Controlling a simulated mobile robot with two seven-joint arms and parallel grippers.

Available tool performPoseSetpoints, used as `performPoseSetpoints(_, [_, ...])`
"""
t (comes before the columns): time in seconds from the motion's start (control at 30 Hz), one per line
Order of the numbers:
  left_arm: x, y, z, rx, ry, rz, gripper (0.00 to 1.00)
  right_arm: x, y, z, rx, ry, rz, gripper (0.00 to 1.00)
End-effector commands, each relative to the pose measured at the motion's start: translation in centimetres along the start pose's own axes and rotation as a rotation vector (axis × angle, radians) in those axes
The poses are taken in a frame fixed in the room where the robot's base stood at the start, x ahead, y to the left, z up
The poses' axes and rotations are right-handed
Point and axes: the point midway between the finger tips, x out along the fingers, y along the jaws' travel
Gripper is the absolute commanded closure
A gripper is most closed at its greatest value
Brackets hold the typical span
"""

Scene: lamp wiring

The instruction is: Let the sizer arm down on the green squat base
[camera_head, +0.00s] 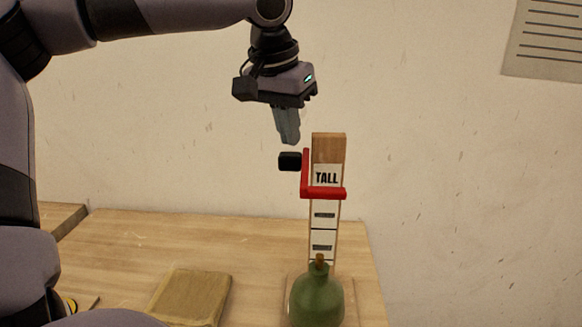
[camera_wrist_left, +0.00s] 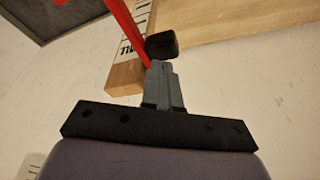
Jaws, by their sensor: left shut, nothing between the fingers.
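The sizer is an upright wooden post (camera_head: 328,147) marked "TALL", with a red arm (camera_head: 325,193) near its top and a black knob (camera_head: 290,161) on the arm's left. The arm stands well above the green squat base (camera_head: 318,298), a rounded bottle shape with a brown stub on top, at the post's foot. My left gripper (camera_head: 290,140) is shut and empty, pointing down just above the knob. In the left wrist view the fingertips (camera_wrist_left: 161,66) appear close to the knob (camera_wrist_left: 162,45); I cannot tell whether they touch. My right gripper is not in view.
The wooden table (camera_head: 130,245) carries a flat tan block (camera_head: 192,295) left of the green base. A yellow and black item (camera_head: 72,304) lies at the lower left, partly hidden by my arm. A printed sheet (camera_head: 545,42) hangs on the wall. The table ends right of the sizer.

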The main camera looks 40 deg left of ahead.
Motion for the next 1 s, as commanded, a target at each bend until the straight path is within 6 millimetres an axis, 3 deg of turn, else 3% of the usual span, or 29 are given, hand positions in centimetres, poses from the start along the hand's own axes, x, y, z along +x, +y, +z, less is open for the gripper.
performPoseSetpoints(0.43, [0.1,0.0,0.0,0.000,0.000,0.000,1.00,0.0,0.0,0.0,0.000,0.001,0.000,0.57])
performPoseSetpoints(1.0, [2.3,0.0,0.7,0.000,-0.001,0.000,1.00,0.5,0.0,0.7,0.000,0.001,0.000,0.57])
